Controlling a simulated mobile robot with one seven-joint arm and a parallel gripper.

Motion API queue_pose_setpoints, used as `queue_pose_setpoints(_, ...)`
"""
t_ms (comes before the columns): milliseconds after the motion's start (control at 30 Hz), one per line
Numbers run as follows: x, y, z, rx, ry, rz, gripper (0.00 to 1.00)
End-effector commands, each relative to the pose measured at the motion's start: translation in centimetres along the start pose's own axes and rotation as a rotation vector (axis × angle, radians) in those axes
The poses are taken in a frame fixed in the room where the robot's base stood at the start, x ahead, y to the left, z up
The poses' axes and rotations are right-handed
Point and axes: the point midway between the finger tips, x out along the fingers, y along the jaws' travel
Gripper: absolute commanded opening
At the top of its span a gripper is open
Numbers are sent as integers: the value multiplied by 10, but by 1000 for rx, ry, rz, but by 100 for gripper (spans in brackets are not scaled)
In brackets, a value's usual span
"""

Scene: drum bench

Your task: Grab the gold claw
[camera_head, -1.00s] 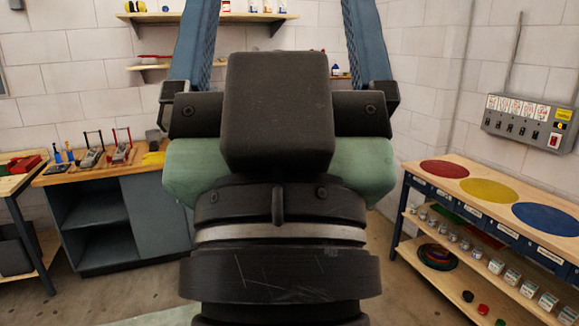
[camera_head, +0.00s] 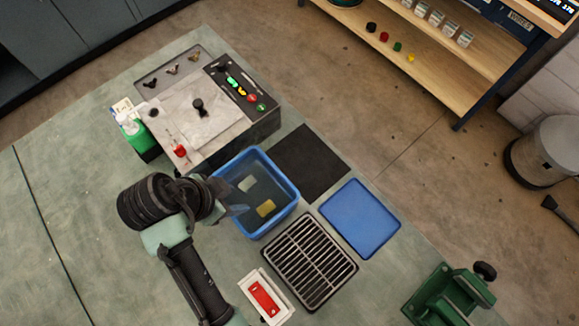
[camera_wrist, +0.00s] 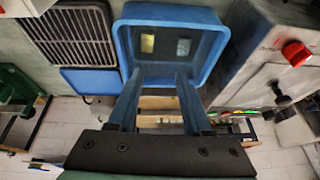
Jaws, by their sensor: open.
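Several small claw-shaped pieces lie in the grey tray (camera_head: 182,82) along the back of the machine at the upper left in the head view. The middle claw (camera_head: 172,70) looks brownish gold, the left claw (camera_head: 153,84) darker, and the right claw (camera_head: 194,56) greyish brown. They are too small to tell for sure which is gold. My gripper (camera_head: 234,197) is over the near-left rim of a blue bin, apart from the claws. In the wrist view my gripper (camera_wrist: 159,76) is open with nothing between its fingers.
The machine (camera_head: 205,118) has a central knob and red buttons. The blue bin (camera_head: 284,218) holds a yellow and a pale block. The left bench is clear.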

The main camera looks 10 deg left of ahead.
Motion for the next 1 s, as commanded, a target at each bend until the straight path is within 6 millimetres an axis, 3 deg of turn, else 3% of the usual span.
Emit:
queue_pose_setpoints(100,10,18,12,12,-2,68,50)
queue_pose_setpoints(200,22,21,13,17,-3,81,50)
queue_pose_setpoints(500,74,23,13,17,-3,75,50)
queue_pose_setpoints(767,90,23,12,16,-3,72,50)
queue_pose_setpoints(1000,120,23,10,16,-4,74,50)
